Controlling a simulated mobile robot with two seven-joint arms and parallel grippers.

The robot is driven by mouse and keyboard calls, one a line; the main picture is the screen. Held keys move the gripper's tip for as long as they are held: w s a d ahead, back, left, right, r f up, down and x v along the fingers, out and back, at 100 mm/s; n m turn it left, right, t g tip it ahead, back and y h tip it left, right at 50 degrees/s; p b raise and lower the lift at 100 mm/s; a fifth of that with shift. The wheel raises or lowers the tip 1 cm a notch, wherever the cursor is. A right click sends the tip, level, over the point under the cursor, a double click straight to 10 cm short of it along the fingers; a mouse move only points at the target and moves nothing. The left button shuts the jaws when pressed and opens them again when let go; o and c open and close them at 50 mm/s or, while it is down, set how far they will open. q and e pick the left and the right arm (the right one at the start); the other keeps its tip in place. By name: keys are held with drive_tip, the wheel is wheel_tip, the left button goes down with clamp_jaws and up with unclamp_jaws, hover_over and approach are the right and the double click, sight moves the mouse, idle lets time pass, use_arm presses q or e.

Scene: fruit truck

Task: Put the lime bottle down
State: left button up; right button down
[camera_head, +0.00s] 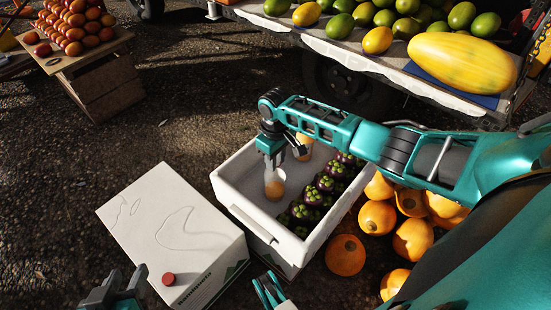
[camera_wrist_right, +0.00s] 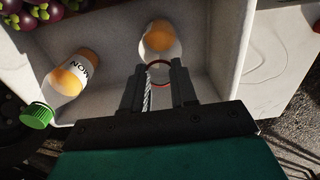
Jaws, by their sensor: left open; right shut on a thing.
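My right gripper (camera_head: 271,160) is shut on a clear bottle (camera_head: 275,186) with orange contents, inside the left part of the white crate (camera_head: 239,212). In the right wrist view the gripper (camera_wrist_right: 159,82) grips the held bottle (camera_wrist_right: 159,42) near a red ring at its neck. Its label is not visible, and I cannot tell whether its base touches the crate floor. A second bottle (camera_head: 303,146) is behind it in the crate. In the wrist view this second bottle (camera_wrist_right: 68,82) has a green cap and a partly readable label. My left gripper (camera_head: 121,287) is open and empty at the bottom left.
Purple mangosteens (camera_head: 318,190) fill the crate's right side. A closed white box (camera_head: 172,228) with a red cap (camera_head: 168,280) on top is left of the crate. Orange pumpkins (camera_head: 412,240) lie on the right. A fruit-laden truck bed (camera_head: 350,50) is behind.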

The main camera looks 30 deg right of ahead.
drive_tip(key=shift+f, duration=0.1)
drive_tip(key=c, duration=1)
unclamp_jaws()
drive_tip(key=shift+o, duration=0.6)
